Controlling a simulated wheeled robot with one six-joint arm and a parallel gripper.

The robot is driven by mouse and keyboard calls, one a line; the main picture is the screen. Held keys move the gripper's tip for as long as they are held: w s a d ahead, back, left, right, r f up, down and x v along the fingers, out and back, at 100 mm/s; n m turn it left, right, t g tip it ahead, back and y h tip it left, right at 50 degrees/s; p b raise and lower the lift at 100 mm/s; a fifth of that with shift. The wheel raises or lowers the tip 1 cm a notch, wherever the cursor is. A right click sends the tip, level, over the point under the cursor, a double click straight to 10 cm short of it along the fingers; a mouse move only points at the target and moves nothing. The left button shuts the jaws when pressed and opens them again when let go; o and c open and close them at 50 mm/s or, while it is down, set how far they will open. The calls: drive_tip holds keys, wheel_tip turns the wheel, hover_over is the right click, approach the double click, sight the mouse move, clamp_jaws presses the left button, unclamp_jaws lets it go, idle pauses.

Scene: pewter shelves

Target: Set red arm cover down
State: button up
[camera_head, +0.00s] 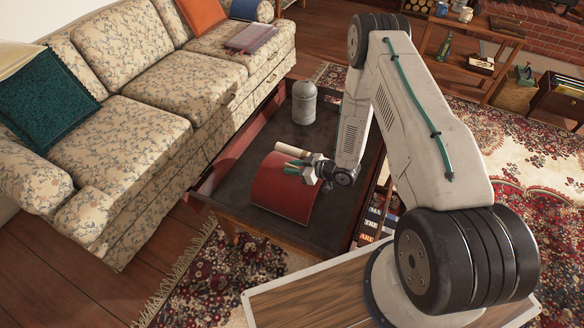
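The red arm cover (284,192) is a curved red sheet over the dark top of the low table (235,180), toward its front edge. Its arched upper side faces the sofa and me. My gripper (293,166) is at the cover's upper right edge, with its greenish fingers over or against that edge. The fingers are small here, and I cannot tell whether they are closed on the cover. The cover's underside is hidden, so I cannot tell whether it rests fully on the table.
A pale roll-like object (293,150) lies just behind the cover. A grey domed canister (304,103) stands farther back on the table. The floral sofa (130,140) runs along the left. Books (371,224) sit below the table's right side. The table's front left is bare.

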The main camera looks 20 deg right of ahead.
drive_tip(key=v, duration=1.1)
drive_tip(key=shift+d, duration=0.2)
drive_tip(key=w+d+r+g+h, duration=0.1)
drive_tip(key=w+d+r+h, duration=0.25)
drive_tip(key=r, duration=0.35)
drive_tip(key=w+d+r+h, duration=0.3)
drive_tip(key=w+r, duration=0.1)
drive_tip(key=r, duration=0.3)
drive_tip(key=s+d+r+m+g+h, duration=0.1)
drive_tip(key=s+r+m+g+h, duration=0.25)
drive_tip(key=r, duration=1.25)
drive_tip(key=s+a+r+m+g, duration=0.1)
drive_tip(key=s+a+r, duration=0.3)
drive_tip(key=s, duration=0.6)
drive_tip(key=s+a+r+m+g, duration=0.1)
drive_tip(key=s+a+r, duration=0.3)
drive_tip(key=s+r, duration=0.4)
drive_tip(key=s+a+r+m+g, duration=0.1)
drive_tip(key=s+a+r+m, duration=0.2)
drive_tip(key=s, duration=1.1)
wheel_tip(320, 180, up, 3)
drive_tip(key=shift+a+f+g+y, duration=0.1)
drive_tip(key=shift+a+g+y, duration=0.25)
drive_tip(key=shift+a, duration=0.35)
drive_tip(key=shift+m, duration=0.25)
